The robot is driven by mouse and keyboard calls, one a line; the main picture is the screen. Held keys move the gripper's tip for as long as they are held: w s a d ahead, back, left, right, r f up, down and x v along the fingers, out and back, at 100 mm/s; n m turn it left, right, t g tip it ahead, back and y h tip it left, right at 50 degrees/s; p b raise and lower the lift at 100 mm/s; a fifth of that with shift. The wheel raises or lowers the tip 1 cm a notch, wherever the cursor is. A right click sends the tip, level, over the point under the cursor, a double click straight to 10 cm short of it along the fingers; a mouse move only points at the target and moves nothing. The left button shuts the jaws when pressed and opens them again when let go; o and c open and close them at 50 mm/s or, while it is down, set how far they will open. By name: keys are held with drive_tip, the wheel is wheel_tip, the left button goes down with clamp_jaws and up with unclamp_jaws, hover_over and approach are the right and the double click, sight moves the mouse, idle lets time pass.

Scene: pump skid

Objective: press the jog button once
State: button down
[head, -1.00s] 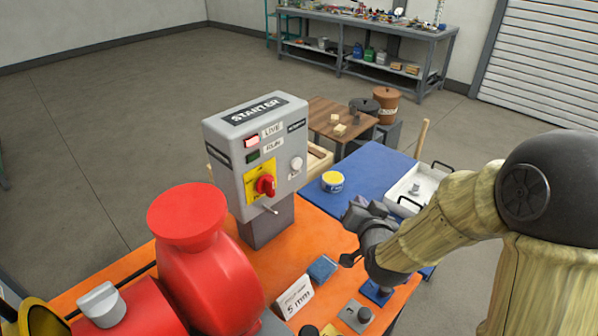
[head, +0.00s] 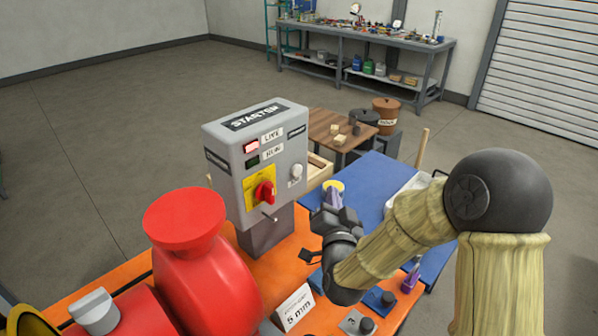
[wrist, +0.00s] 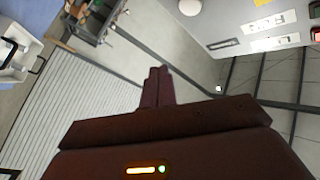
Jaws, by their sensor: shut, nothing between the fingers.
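The grey starter box (head: 255,165) stands on a post on the orange skid. A round white button (head: 296,171) sits on the right of its face, above a small label too blurred to read; it appears to be the jog button. A red rotary switch (head: 264,192) on a yellow plate is to its left. My gripper (head: 334,194) is shut and empty, to the right of the box and a little lower than the button, apart from it. In the wrist view the shut fingers (wrist: 158,75) point up the picture, and the white button (wrist: 190,7) shows at the top edge.
A red pump (head: 200,265) fills the lower left. A blue table (head: 372,185) with a partly hidden yellow tin (head: 334,185) and a white tray (head: 400,190) lies behind my arm. A "5 mm" card (head: 295,307) stands at the front.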

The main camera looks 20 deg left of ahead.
sight(297, 171)
drive_tip(key=w+a, duration=0.3)
drive_tip(key=a, duration=0.4)
drive_tip(key=shift+p, duration=0.45)
drive_tip(key=shift+w+a, duration=0.2)
drive_tip(key=shift+a, duration=0.05)
idle(1.4)
drive_tip(key=shift+w+a+b, duration=0.1)
drive_tip(key=shift+a+b, duration=0.15)
drive_tip(key=shift+b, duration=0.1)
drive_tip(key=shift+w+a, duration=0.15)
drive_tip(key=shift+a, duration=0.25)
idle(0.9)
drive_tip(key=shift+s+d+b, duration=0.3)
drive_tip(key=shift+d+b, duration=0.35)
drive_tip(key=shift+d, duration=0.15)
